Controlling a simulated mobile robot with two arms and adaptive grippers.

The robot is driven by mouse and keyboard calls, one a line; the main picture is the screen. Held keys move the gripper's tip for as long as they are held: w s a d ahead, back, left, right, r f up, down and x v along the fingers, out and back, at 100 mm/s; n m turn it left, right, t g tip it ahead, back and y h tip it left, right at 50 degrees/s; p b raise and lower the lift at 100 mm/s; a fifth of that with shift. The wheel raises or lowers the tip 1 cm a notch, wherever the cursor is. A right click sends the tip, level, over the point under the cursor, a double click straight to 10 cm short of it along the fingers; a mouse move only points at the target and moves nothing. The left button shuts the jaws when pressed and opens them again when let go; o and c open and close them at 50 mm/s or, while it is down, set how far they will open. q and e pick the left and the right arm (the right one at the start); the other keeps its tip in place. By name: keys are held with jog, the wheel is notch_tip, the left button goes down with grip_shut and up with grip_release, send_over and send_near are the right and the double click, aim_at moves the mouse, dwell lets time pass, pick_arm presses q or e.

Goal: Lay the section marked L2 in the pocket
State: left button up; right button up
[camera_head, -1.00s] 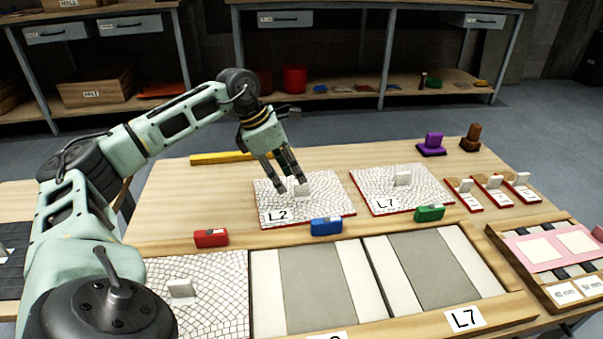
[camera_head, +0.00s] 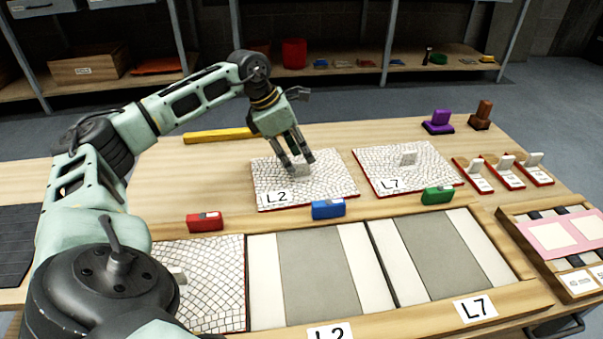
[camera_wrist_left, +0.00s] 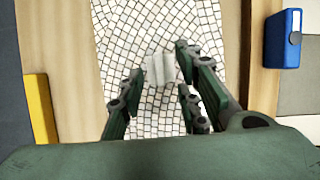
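The section marked L2 (camera_head: 330,188) is a white mosaic panel with a red edge, lying flat on the table behind the frame. It has an upright pale grip tab near its middle, which shows in the left wrist view (camera_wrist_left: 160,70). My left gripper (camera_head: 300,170) is at that tab, pointing down, its fingers apart on either side of it in the left wrist view. Whether they touch the tab I cannot tell. The pocket labelled L2 (camera_head: 315,280) in the frame shows a grey middle strip between pale strips, with no mosaic in it. My right gripper is not in view.
The L7 section (camera_head: 420,170) lies to the right of L2. Red (camera_head: 205,221), blue (camera_head: 328,208) and green (camera_head: 437,195) blocks sit along the frame's back edge. A mosaic section (camera_head: 215,265) fills the frame's left part. A yellow bar (camera_head: 220,135) lies behind.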

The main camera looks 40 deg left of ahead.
aim_at(302, 170)
pick_arm(q)
jog(key=x, duration=0.2)
jog(key=shift+w+f, duration=0.1)
jog(key=shift+f, duration=0.3)
jog(key=shift+r, duration=0.1)
grip_shut()
dwell(0.4)
